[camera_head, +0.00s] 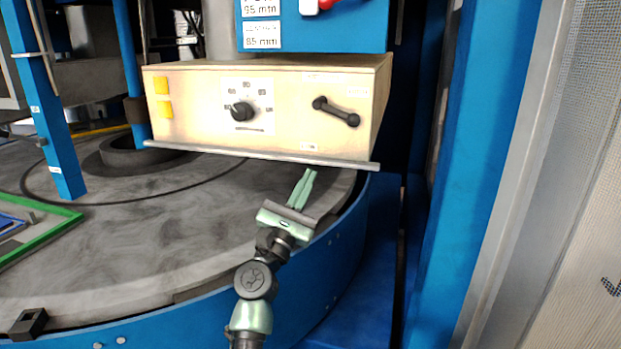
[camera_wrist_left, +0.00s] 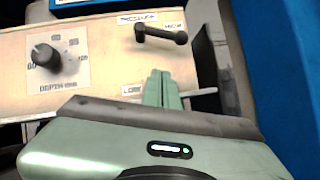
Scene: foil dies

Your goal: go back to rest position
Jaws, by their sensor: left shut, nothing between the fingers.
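My left gripper (camera_head: 302,187) is green, with its fingers together and nothing between them. In the head view it hangs over the right part of the round table, just in front of and below the control box (camera_head: 290,92). In the left wrist view its shut fingers (camera_wrist_left: 161,88) point at the box's front, below the black lever handle (camera_wrist_left: 162,34). I cannot tell whether the fingertips touch the box; they appear apart from it in the head view. My right gripper is in neither view.
The beige box carries a black knob (camera_head: 242,111) and the lever, with a metal strip (camera_head: 265,156) along its lower edge. A blue post (camera_head: 480,180) and panels stand to the right. The grey round table (camera_head: 130,240) has free room left of my arm. A green-edged tray (camera_head: 40,238) lies far left.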

